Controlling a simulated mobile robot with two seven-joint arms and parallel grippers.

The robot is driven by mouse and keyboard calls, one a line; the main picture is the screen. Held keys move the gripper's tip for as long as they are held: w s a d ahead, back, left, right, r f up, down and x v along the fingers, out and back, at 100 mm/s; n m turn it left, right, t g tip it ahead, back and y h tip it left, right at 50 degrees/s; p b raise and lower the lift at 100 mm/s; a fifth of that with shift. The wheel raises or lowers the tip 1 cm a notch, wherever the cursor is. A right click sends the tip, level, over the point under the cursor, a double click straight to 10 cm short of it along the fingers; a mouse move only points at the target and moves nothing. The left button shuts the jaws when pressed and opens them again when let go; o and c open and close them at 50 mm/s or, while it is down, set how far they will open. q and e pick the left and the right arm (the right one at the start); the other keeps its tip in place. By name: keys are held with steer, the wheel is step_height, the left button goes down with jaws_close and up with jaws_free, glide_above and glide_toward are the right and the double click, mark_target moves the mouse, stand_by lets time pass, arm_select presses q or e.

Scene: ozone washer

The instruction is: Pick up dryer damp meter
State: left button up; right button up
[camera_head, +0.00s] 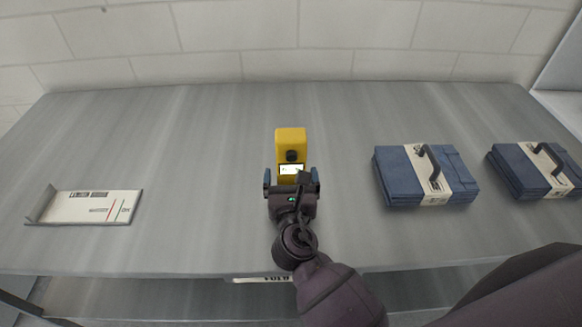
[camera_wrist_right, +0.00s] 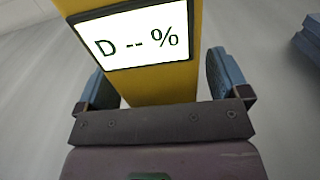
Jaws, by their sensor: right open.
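The dryer damp meter (camera_head: 290,139) is a yellow handheld device with a dark knob and a small lit screen. It lies on the grey metal table in the middle of the head view. My right gripper (camera_head: 291,180) is open at the meter's near end, one finger on each side. In the right wrist view the yellow meter (camera_wrist_right: 160,85) fills the space between the blue fingertips, and its screen reads "D -- %". A gap shows beside the right finger; contact at the left finger is hard to tell. My left gripper is not in view.
The grey metal table (camera_head: 200,130) has bare room on both sides of the meter. Folded blue bundles with paper bands and dark handles (camera_head: 400,178) (camera_head: 508,172) lie at the right. A white card holder (camera_head: 85,208) lies at the left. A tiled wall stands behind.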

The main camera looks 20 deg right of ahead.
steer(key=c, duration=1.1)
steer(key=shift+c, duration=0.2)
